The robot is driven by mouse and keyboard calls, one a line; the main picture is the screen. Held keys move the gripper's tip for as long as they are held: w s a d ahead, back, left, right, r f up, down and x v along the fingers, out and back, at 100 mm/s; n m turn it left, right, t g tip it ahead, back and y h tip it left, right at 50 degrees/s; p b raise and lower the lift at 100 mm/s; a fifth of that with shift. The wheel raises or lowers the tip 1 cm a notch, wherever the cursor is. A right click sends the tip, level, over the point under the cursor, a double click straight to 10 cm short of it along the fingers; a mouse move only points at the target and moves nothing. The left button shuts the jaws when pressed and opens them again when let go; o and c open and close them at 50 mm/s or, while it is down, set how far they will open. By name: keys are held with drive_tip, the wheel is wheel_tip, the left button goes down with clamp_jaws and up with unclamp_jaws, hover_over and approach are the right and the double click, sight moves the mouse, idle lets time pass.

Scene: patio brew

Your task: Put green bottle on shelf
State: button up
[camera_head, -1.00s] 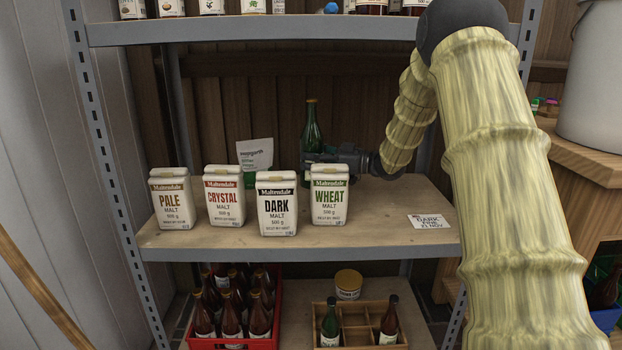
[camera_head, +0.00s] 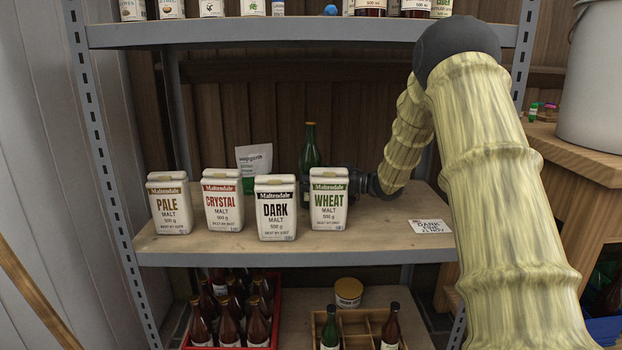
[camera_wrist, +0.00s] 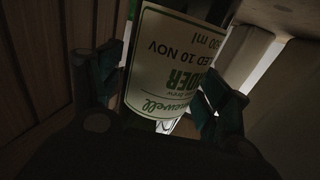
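The green bottle (camera_head: 311,148) stands upright at the back of the middle shelf (camera_head: 385,218), behind the white malt tins. Its lower part is hidden by the wheat malt tin (camera_head: 328,200). My gripper (camera_wrist: 165,85) reaches in from the right at the bottle's lower part, and its fingers lie against both sides of the bottle. In the wrist view the bottle's white label (camera_wrist: 168,62) fills the space between the fingers, upside down. Whether the bottle's base rests on the shelf is hidden.
Tins of dark (camera_head: 276,208), crystal (camera_head: 223,202) and pale malt (camera_head: 170,205) line the front left. A pouch (camera_head: 254,160) stands behind them. A card (camera_head: 431,227) lies at the right. Below are a red bottle crate (camera_head: 275,300) and a wooden divided crate (camera_head: 356,328).

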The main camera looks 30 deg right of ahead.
drive_tip(key=shift+r, duration=0.1)
idle(0.3)
drive_tip(key=shift+s+d+r, duration=0.1)
drive_tip(key=shift+s+d, duration=0.1)
drive_tip(key=p+v, duration=0.3)
drive_tip(key=v, duration=0.3)
drive_tip(key=shift+s+d, duration=0.15)
drive_tip(key=shift+s, duration=0.05)
drive_tip(key=shift+s+d, duration=0.2)
drive_tip(key=shift+a+p, duration=0.1)
drive_tip(key=shift+p, duration=0.2)
